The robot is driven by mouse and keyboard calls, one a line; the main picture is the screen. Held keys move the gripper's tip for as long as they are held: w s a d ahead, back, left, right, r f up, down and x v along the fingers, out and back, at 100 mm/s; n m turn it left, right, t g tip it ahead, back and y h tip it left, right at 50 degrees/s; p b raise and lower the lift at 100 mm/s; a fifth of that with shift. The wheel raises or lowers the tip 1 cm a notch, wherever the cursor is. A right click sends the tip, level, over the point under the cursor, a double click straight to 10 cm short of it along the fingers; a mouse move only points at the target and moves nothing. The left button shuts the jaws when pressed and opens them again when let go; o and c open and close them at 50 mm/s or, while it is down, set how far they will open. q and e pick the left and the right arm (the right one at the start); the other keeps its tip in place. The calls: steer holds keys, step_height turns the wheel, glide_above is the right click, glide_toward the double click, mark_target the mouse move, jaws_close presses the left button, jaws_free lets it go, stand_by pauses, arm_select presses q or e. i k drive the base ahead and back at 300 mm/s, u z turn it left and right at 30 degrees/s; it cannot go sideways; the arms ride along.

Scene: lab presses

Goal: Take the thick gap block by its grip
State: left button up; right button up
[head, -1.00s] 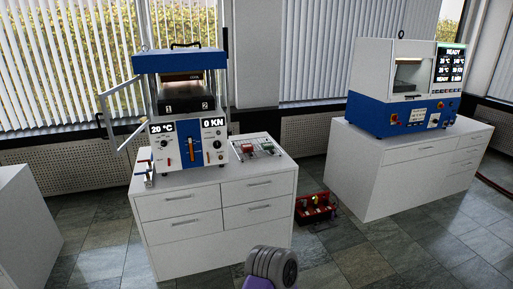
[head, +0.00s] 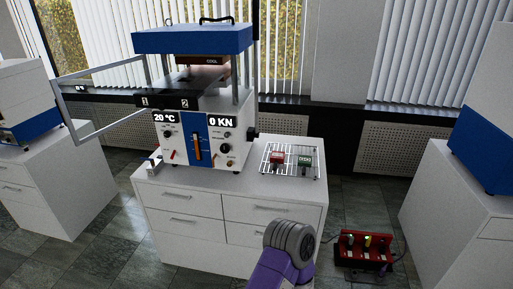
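A wire rack (head: 268,172) lies on the white cabinet top, right of the press. A red block (head: 277,158) and a green block (head: 304,161) sit on it side by side, with gaps between them. Each seems to have a small raised part on top. They are too small in the head view to tell which is the thick gap block or make out its grip. Neither of my grippers shows. Only a purple and grey link of my arm is seen at the bottom centre, in front of the cabinet drawers.
The press (head: 196,139), reading 20 °C and 0 KN, stands on the white cabinet (head: 180,205), its guard frame (head: 100,69) swung out left. A red box (head: 363,249) with cables lies on the floor to the right. Another cabinet (head: 440,200) stands further right.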

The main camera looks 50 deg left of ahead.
mark_target(277, 157)
steer(key=u, duration=1)
steer(key=i, duration=1.1)
steer(key=u, duration=1.1)
